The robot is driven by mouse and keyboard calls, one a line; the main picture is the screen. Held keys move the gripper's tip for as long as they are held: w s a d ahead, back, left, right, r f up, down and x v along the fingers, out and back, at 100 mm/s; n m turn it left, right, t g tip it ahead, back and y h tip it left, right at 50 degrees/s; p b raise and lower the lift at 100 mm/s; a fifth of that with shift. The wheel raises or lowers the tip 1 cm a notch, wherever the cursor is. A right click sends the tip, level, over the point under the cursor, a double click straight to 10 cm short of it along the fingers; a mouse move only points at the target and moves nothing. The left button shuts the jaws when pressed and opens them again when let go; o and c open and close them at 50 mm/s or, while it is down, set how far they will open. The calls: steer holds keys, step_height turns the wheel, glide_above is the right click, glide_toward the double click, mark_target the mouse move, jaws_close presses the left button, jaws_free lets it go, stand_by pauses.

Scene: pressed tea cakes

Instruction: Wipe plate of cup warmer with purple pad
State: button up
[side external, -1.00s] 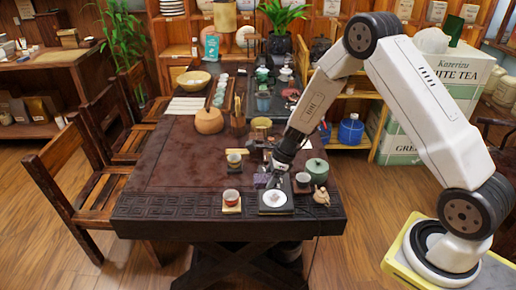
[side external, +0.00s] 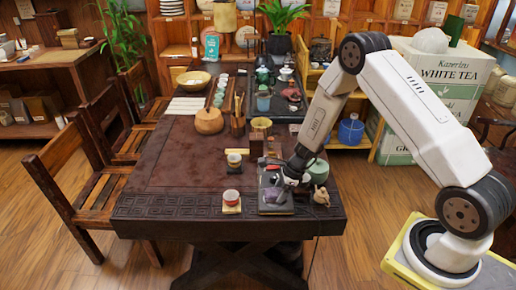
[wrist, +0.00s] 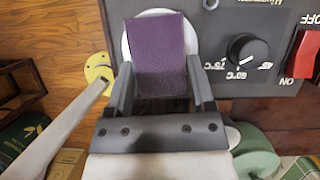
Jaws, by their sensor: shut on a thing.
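My gripper (wrist: 161,92) is shut on the purple pad (wrist: 158,52), with one finger on each side of it. In the side view, the gripper (side external: 283,186) holds the pad (side external: 274,196) over the cup warmer (side external: 264,207) near the front edge of the table. The warmer's dark panel (wrist: 225,52) has a black dial and a red switch in the wrist view. The white plate (wrist: 190,36) lies behind the pad; only parts of its rim show. I cannot tell whether the pad touches the plate.
A green pot (side external: 318,172) and a small figurine (side external: 321,197) stand close on the right. The brown table mat (side external: 180,160) is largely clear.

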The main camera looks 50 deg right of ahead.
mark_target(268, 192)
steer(key=shift+s+d, duration=1.15)
steer(key=shift+w+a, duration=2.25)
steer(key=shift+w+a+r, duration=0.1)
steer(key=shift+w+a, duration=0.05)
steer(key=shift+r, duration=3.95)
